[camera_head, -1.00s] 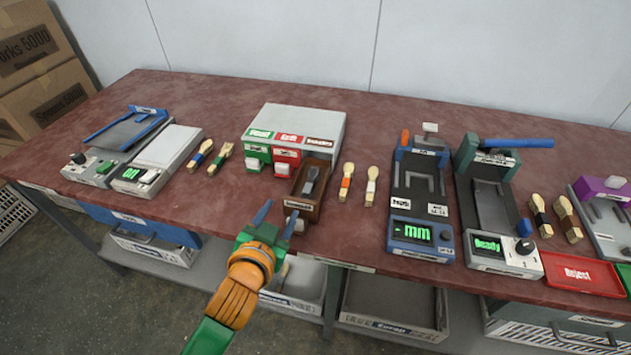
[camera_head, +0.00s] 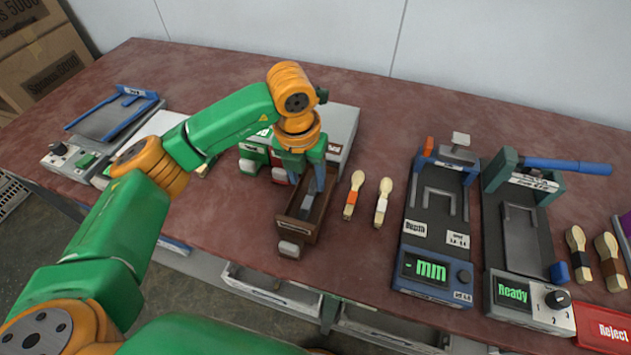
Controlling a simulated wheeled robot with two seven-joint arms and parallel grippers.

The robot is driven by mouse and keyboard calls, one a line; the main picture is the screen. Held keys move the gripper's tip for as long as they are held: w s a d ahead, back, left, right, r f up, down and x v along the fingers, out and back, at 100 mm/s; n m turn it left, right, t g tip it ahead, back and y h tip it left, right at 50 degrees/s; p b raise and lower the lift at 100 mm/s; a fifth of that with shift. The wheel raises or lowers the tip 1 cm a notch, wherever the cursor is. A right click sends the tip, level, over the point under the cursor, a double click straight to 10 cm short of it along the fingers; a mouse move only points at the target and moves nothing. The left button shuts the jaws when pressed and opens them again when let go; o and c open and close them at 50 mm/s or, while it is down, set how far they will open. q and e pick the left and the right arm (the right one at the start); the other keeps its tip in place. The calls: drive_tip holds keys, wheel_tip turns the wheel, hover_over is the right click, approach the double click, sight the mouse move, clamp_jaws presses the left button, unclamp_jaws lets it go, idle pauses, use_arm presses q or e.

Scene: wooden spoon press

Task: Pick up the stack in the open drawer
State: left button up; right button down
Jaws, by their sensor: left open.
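The open drawer (camera_head: 290,229) is brown and sticks out from the front of the grey drawer cabinet (camera_head: 343,127). A grey stack (camera_head: 307,203) lies inside it, partly covered by my gripper. My left gripper (camera_head: 312,188) points down over the drawer, with its fingers at the stack. The fingers are open; how far they straddle the stack is hard to see. My arm hides much of the cabinet front. My right gripper is not in view.
Two wooden spoons, one with an orange band (camera_head: 352,196) and one with a white band (camera_head: 382,203), lie just right of the drawer. A blue measuring device (camera_head: 434,270) and a green press (camera_head: 522,300) stand farther right.

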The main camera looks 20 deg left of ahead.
sight(310, 196)
use_arm(q)
drive_tip(key=shift+s+a+f, duration=0.1)
drive_tip(key=shift+a, duration=0.35)
drive_tip(key=f, duration=0.2)
drive_tip(key=f+p, duration=0.1)
drive_tip(key=d+f+p, duration=0.1)
drive_tip(key=f, duration=0.1)
drive_tip(key=shift+w+f, duration=0.3)
drive_tip(key=shift+w, duration=0.1)
drive_tip(key=shift+w+f, duration=0.1)
drive_tip(key=shift+f, duration=0.3)
clamp_jaws()
